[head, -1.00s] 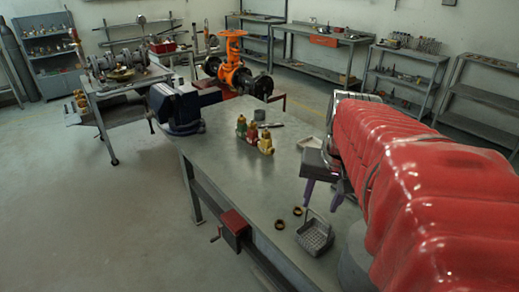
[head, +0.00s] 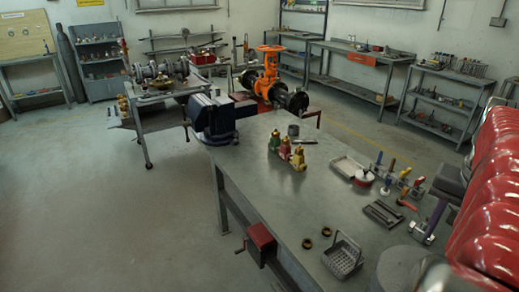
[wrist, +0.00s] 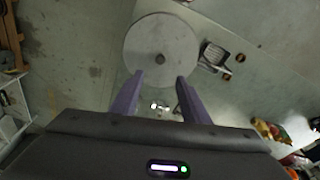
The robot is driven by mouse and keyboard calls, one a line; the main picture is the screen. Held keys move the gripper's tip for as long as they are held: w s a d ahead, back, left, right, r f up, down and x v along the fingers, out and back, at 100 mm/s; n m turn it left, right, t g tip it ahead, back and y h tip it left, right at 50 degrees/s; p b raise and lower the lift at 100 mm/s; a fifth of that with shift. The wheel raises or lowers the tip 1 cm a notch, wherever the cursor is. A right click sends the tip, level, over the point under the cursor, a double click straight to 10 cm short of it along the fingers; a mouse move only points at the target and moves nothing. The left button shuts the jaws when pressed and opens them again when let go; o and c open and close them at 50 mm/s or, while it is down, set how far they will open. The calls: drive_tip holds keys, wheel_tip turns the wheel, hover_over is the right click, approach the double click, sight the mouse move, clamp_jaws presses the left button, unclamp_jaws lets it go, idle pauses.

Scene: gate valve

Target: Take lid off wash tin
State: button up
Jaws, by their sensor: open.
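The wash tin (head: 400,269) is a grey round tin near the front edge of the bench in the head view, partly covered by my arm. Its lid (wrist: 160,38) shows in the wrist view as a pale round disc with a small dark knob (wrist: 160,59) at the centre. My gripper (wrist: 160,78) is open and empty, with its two purple fingers spread. In the wrist view the fingertips lie over the disc's near rim, short of the knob. Their height above the lid cannot be told. A purple finger (head: 437,216) also shows in the head view, behind the tin.
A wire basket (head: 342,258) and two brass rings (head: 307,243) lie left of the tin. A tool rack (head: 392,182), a dark tray (head: 383,214) and a red-topped pot (head: 364,178) stand farther back. Small coloured valves (head: 287,152) and a vise (head: 213,116) are beyond.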

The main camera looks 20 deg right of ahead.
drive_tip(key=shift+w+d+f, duration=0.1)
drive_tip(key=shift+d+f, duration=0.1)
drive_tip(key=shift+f, duration=1.2)
drive_tip(key=shift+w+d+f, duration=0.1)
drive_tip(key=shift+d+f, duration=0.1)
drive_tip(key=shift+f, duration=1.25)
drive_tip(key=shift+w+d+f, duration=0.1)
drive_tip(key=shift+d+f, duration=0.1)
drive_tip(key=shift+f, duration=1.2)
drive_tip(key=shift+w+d+f, duration=0.1)
drive_tip(key=shift+d+f, duration=0.1)
drive_tip(key=shift+f, duration=1.1)
drive_tip(key=shift+w+d+f, duration=0.1)
drive_tip(key=shift+d+f, duration=0.1)
drive_tip(key=shift+f, duration=1.05)
drive_tip(key=shift+c, duration=0.3)
clamp_jaws()
